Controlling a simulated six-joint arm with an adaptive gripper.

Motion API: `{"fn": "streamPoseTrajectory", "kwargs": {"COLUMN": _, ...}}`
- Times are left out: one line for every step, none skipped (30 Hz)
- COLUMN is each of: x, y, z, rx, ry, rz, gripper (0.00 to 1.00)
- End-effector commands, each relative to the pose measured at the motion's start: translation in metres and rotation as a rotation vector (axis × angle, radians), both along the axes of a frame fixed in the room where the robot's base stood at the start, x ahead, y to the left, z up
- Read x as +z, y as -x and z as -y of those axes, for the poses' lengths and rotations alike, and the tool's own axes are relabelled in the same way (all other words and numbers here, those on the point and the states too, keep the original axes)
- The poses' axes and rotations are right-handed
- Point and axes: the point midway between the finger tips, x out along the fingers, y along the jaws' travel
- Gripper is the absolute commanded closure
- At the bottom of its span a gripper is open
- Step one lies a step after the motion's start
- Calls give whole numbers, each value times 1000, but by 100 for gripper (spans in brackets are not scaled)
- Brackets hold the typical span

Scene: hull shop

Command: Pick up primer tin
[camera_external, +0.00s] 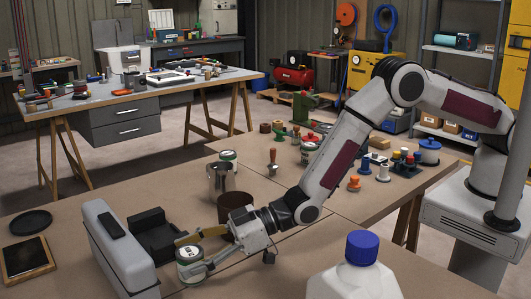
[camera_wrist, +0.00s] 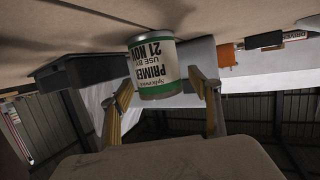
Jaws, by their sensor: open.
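The primer tin (camera_external: 189,257) is a small white tin with green bands, standing on the near workbench (camera_external: 60,215) next to a grey case. In the wrist view the tin (camera_wrist: 153,68) appears upside down, its label reading "PRIMER USE BY 21 NOV". My gripper (camera_external: 184,259) is low over the bench with its fingers spread to either side of the tin. In the wrist view the gripper (camera_wrist: 160,84) has its fingertips at the tin's two sides, with a narrow gap showing at the right. Part of the tin is hidden by a finger in the external view.
A grey case (camera_external: 112,245) and a black open box (camera_external: 158,237) stand close left of the tin. A brown cup (camera_external: 235,203) and a metal pot (camera_external: 220,180) stand behind my gripper. A white bottle with a blue cap (camera_external: 361,248) is at the front right.

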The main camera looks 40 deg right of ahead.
Motion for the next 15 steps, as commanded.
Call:
{"fn": "streamPoseTrajectory", "kwargs": {"x": 0, "y": 0, "z": 0, "rx": 0, "ry": 0, "rz": 0, "gripper": 38}}
{"fn": "streamPoseTrajectory", "kwargs": {"x": 0, "y": 0, "z": 0, "rx": 0, "ry": 0, "rz": 0, "gripper": 38}}
{"fn": "streamPoseTrajectory", "kwargs": {"x": 0, "y": 0, "z": 0, "rx": 0, "ry": 0, "rz": 0, "gripper": 38}}
{"fn": "streamPoseTrajectory", "kwargs": {"x": 0, "y": 0, "z": 0, "rx": 0, "ry": 0, "rz": 0, "gripper": 38}}
{"fn": "streamPoseTrajectory", "kwargs": {"x": 0, "y": 0, "z": 0, "rx": 0, "ry": 0, "rz": 0, "gripper": 38}}
{"fn": "streamPoseTrajectory", "kwargs": {"x": 0, "y": 0, "z": 0, "rx": 0, "ry": 0, "rz": 0, "gripper": 38}}
{"fn": "streamPoseTrajectory", "kwargs": {"x": 0, "y": 0, "z": 0, "rx": 0, "ry": 0, "rz": 0, "gripper": 38}}
{"fn": "streamPoseTrajectory", "kwargs": {"x": 0, "y": 0, "z": 0, "rx": 0, "ry": 0, "rz": 0, "gripper": 38}}
{"fn": "streamPoseTrajectory", "kwargs": {"x": 0, "y": 0, "z": 0, "rx": 0, "ry": 0, "rz": 0, "gripper": 38}}
{"fn": "streamPoseTrajectory", "kwargs": {"x": 0, "y": 0, "z": 0, "rx": 0, "ry": 0, "rz": 0, "gripper": 38}}
{"fn": "streamPoseTrajectory", "kwargs": {"x": 0, "y": 0, "z": 0, "rx": 0, "ry": -1, "rz": 0, "gripper": 38}}
{"fn": "streamPoseTrajectory", "kwargs": {"x": 0, "y": 0, "z": 0, "rx": 0, "ry": -1, "rz": 0, "gripper": 38}}
{"fn": "streamPoseTrajectory", "kwargs": {"x": 0, "y": 0, "z": 0, "rx": 0, "ry": -1, "rz": 0, "gripper": 38}}
{"fn": "streamPoseTrajectory", "kwargs": {"x": 0, "y": 0, "z": 0, "rx": 0, "ry": -1, "rz": 0, "gripper": 38}}
{"fn": "streamPoseTrajectory", "kwargs": {"x": 0, "y": 0, "z": 0, "rx": 0, "ry": -1, "rz": 0, "gripper": 48}}
